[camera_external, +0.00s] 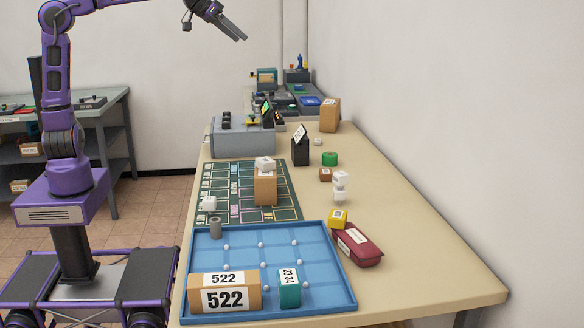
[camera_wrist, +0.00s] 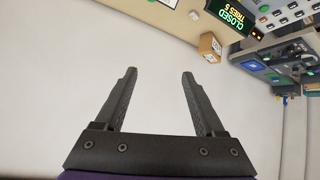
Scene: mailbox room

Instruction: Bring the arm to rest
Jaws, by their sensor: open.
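My gripper (camera_external: 232,30) is raised high above the far part of the table in the external view, well clear of everything on it. In the wrist view its two dark fingers (camera_wrist: 158,85) stand apart with nothing between them, against the plain pale wall. My purple arm reaches up and to the right from my wheeled base, which stands at the left of the table.
The long beige table (camera_external: 420,250) holds a blue tray (camera_external: 262,228) with a 522 box (camera_external: 225,298), a green grid mat (camera_external: 230,178), a grey device (camera_external: 240,140) and several small boxes. A shelf (camera_external: 105,125) stands at left. A wall runs along the right.

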